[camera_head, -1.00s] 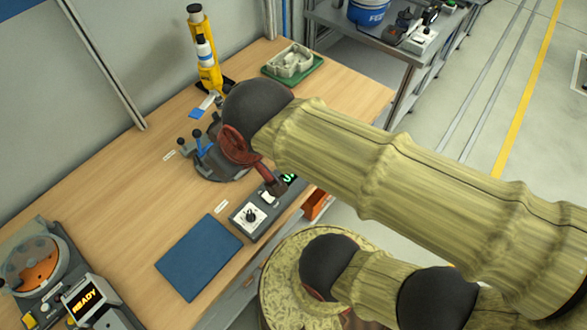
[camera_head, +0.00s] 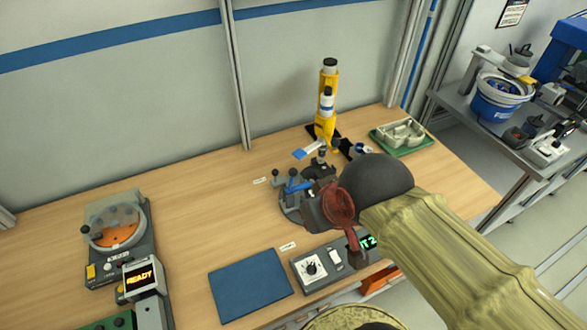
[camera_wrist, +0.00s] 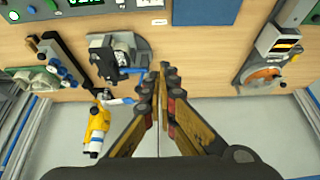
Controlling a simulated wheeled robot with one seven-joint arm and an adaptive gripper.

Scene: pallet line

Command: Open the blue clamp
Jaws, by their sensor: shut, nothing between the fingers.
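The blue clamp (camera_head: 298,187) stands on the wooden bench, with a blue lever and black-knobbed levers on a round grey base. My wrist partly covers its right side in the head view. In the wrist view the clamp (camera_wrist: 120,58) is left of my fingers, its blue handle pointing toward them. My gripper (camera_wrist: 163,76) is shut and empty, its fingertips together just right of the clamp's handle. I cannot tell from this view whether they touch it. In the head view my fingers are not clearly visible.
A yellow tower (camera_head: 327,105) and a green tray with a grey part (camera_head: 402,135) stand behind the clamp. A control box (camera_head: 318,267) and a blue mat (camera_head: 250,287) lie in front. A device with a READY screen (camera_head: 140,278) stands left. Bench between is clear.

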